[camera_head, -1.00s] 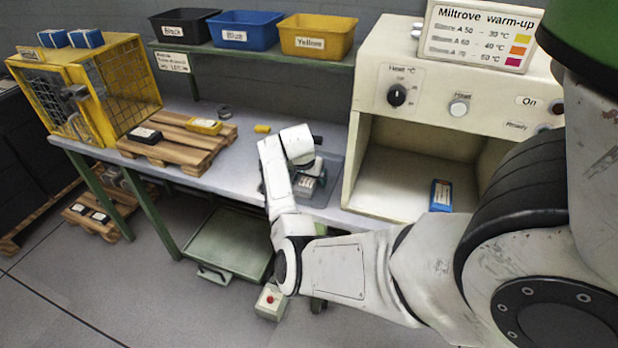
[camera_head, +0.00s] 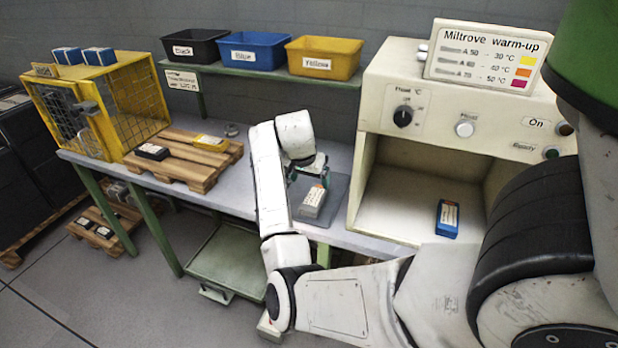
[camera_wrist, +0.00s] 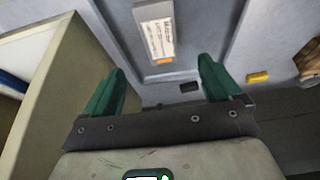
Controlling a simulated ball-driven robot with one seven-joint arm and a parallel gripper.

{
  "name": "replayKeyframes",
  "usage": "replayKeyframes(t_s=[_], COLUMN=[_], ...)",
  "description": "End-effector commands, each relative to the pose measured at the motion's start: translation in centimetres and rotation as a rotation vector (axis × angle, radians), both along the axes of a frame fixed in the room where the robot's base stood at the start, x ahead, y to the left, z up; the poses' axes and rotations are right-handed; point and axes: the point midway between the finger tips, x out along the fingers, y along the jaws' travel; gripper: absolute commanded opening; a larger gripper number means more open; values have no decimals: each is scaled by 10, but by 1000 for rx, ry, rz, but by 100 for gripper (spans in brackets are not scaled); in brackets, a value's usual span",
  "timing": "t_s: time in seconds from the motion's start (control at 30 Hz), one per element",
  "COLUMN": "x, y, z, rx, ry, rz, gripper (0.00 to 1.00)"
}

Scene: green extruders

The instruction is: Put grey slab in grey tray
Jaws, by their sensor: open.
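The grey slab (camera_head: 313,202), with a white label and an orange patch, lies in the grey tray (camera_head: 338,194) on the bench. In the wrist view the slab (camera_wrist: 155,32) lies on the floor of the tray (camera_wrist: 203,30), beyond my fingertips and apart from them. My gripper (camera_head: 308,178) is above the slab, with its green fingers spread. In the wrist view my gripper (camera_wrist: 161,66) is open with nothing between the fingers. My arm hides part of the bench to the left of the tray.
The cream warm-up cabinet (camera_head: 372,185) stands right of the tray, with a blue block (camera_head: 447,218) inside. A pallet (camera_head: 190,165) with a black and a yellow block is at left, beside a yellow cage (camera_head: 120,110). A yellow piece (camera_wrist: 258,77) lies near the tray.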

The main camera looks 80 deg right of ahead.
Motion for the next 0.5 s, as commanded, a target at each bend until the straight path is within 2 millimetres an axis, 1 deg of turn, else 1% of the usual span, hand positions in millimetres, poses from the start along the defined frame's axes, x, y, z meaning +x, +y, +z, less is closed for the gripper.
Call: replayKeyframes(t_s=[0.1, 0.2, 0.27, 0.33, 0.37, 0.43, 0.47, 0.5], x=[0, 0, 0, 2, 2, 4, 6, 7], y=[2, 3, 5, 11, 15, 31, 40, 53], z=[5, 7, 5, 1, -2, -11, -17, -24], rx=[0, 0, -1, -4, -8, -17, -20, -25], ry=[0, 0, 4, 15, 24, 49, 63, 82], rz=[0, 1, 8, 40, 61, 139, 181, 248], gripper=[91, 91, 91, 91, 91, 91, 91, 91])
